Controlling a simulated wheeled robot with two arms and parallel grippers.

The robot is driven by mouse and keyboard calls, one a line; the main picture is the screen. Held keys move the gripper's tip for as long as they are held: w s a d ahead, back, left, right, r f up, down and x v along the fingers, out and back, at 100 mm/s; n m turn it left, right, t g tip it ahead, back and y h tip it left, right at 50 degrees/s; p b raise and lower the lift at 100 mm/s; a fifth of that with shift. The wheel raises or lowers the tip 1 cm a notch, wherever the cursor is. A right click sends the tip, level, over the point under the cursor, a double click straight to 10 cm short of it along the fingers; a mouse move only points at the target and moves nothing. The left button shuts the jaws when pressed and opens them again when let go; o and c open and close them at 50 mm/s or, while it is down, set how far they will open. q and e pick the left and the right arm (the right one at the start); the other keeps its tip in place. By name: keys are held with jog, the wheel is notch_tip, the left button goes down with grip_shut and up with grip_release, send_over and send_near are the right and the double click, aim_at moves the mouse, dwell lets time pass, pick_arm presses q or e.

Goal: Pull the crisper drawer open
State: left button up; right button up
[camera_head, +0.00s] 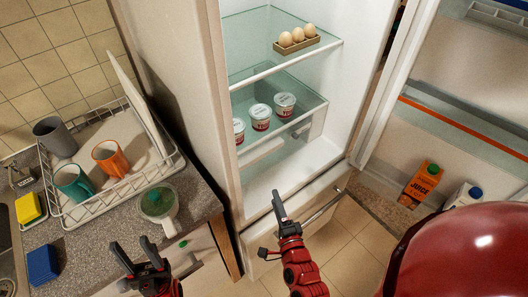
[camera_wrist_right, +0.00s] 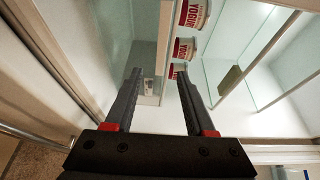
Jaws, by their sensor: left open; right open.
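The crisper drawer (camera_head: 262,153) appears to be the clear bin with a pale front strip under the lower glass shelf of the open fridge. It looks shut. My right gripper (camera_head: 279,206) is in front of the fridge's lower opening, below the crisper and apart from it. In the right wrist view its two fingers (camera_wrist_right: 157,92) are spread with nothing between them, pointing into the fridge. My left gripper (camera_head: 136,254) is open and empty in front of the counter, left of the fridge.
Yogurt cups (camera_head: 261,117) stand on the shelf above the crisper, eggs (camera_head: 298,38) higher up. The fridge door stands open at right with a juice carton (camera_head: 422,184). A bar handle (camera_head: 325,206) is on the lower front. A dish rack (camera_head: 75,213) is on the counter.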

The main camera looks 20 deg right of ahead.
aim_at(262, 157)
jog(key=w+p, duration=0.1)
jog(key=w, duration=0.4)
jog(key=w+p, duration=0.2)
jog(key=w, duration=0.3)
jog(key=w+p, duration=0.1)
jog(key=w, duration=0.4)
jog(key=shift+w+d+r+p, duration=0.1)
jog(key=shift+w+d+p, duration=0.1)
jog(key=shift+d+p, duration=0.15)
jog(key=shift+w, duration=0.5)
jog(key=shift+c, duration=0.2)
grip_shut()
jog(key=shift+s+f, duration=0.1)
jog(key=shift+f, duration=0.15)
